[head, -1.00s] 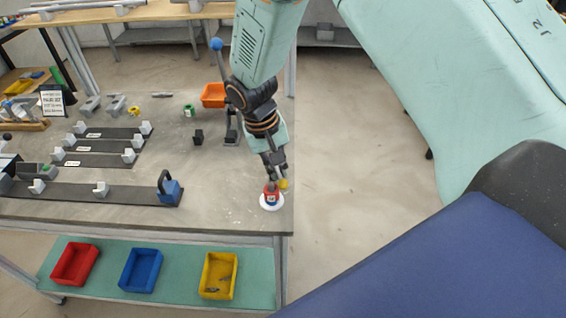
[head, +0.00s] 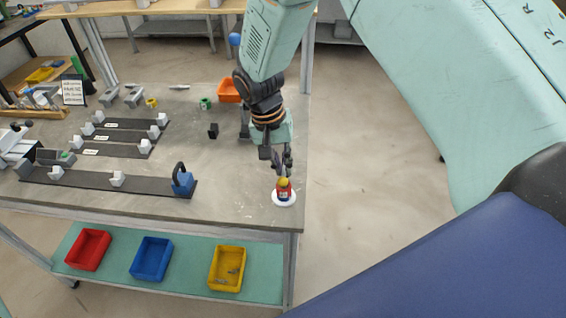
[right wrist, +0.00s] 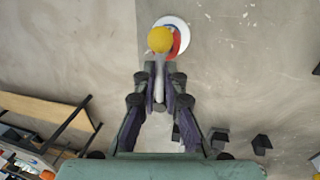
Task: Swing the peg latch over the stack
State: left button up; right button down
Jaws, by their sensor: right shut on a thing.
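The peg latch shows as a yellow knob (head: 284,182) above the stack in the head view. In the right wrist view, the yellow knob (right wrist: 160,40) covers part of the red piece (right wrist: 176,42) and white base (right wrist: 171,20). A pale bar (right wrist: 160,82) runs from the knob back between my fingers. My right gripper (head: 279,166) is shut on this latch bar, just behind the stack. My left gripper is not in view.
A blue clamp (head: 183,184) with a dark handle stands on a long dark rail left of the stack. A small black block (head: 213,131) and an orange bin (head: 229,91) lie farther back. The table ends just right of the stack.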

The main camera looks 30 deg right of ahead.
jog(key=shift+w+r, duration=0.15)
jog(key=c, duration=1.4)
grip_release()
jog(key=r, duration=0.4)
jog(key=a+r, duration=0.1)
jog(key=r, duration=0.2)
jog(key=w+a+r, duration=0.1)
jog(key=r, duration=0.3)
jog(key=shift+r, duration=0.3)
